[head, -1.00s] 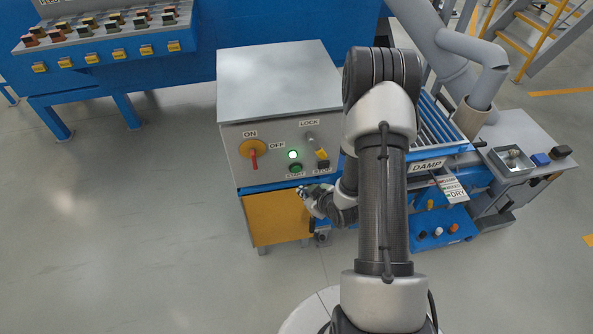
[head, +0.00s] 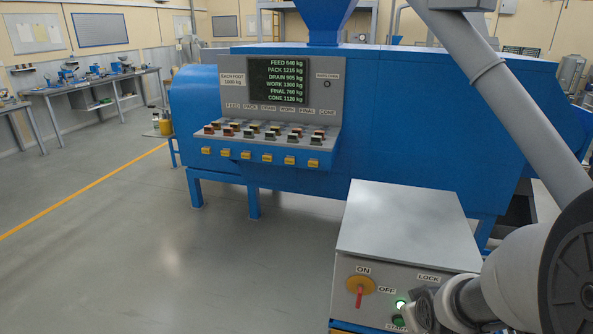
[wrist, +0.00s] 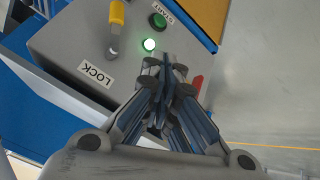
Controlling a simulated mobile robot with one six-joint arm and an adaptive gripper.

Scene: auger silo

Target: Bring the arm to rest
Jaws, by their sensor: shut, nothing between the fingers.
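My gripper shows in the wrist view (wrist: 168,72), shut and empty, with its fingertips together in front of the grey control box (wrist: 60,45). A lit green lamp (wrist: 149,45) and a green START button (wrist: 158,20) are just past the fingertips. In the head view my arm fills the lower right corner, and the lamp (head: 401,305) glows beside it. The rotary switch (head: 360,287) has its red handle pointing down, away from the ON label. The fingertips are hard to make out in the head view.
Open floor (head: 130,260) lies to the left.

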